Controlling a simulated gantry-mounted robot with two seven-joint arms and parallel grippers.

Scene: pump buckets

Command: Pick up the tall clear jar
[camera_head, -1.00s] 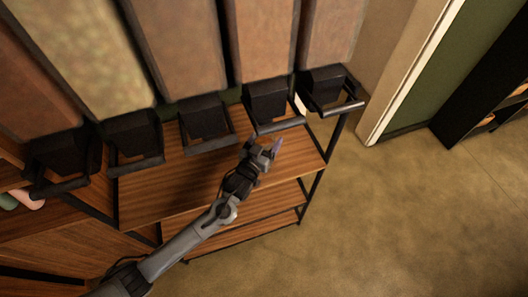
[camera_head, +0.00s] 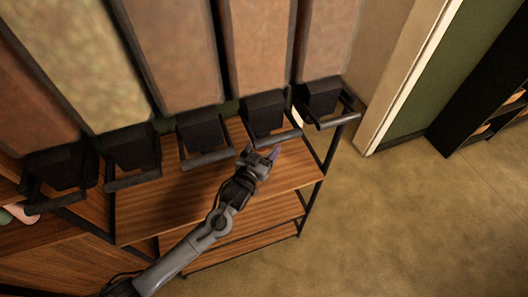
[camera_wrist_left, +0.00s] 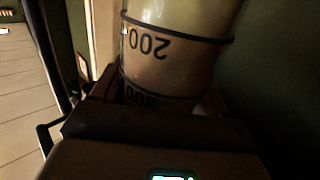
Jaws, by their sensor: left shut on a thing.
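My left gripper (camera_head: 262,160) is over the upper wooden shelf, in front of the row of dispensers. In the left wrist view, the gripper (camera_wrist_left: 160,100) is shut on the tall clear jar (camera_wrist_left: 175,55). The jar has dark ring lines and printed numbers, with "200" appearing upside down in that view. The jar's far end runs out of the top of the wrist view, and its near end is hidden behind the gripper body. In the head view the jar is mostly hidden by the gripper; only a small purplish edge shows beside the fingers. My right gripper is not in view.
Several tall dispensers (camera_head: 170,60) with black spouts and bar handles (camera_head: 275,137) hang just behind the gripper. The wooden shelf (camera_head: 290,170) has a black metal frame. Open floor (camera_head: 400,220) lies to the right. A dark shelf unit (camera_head: 480,95) stands at far right.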

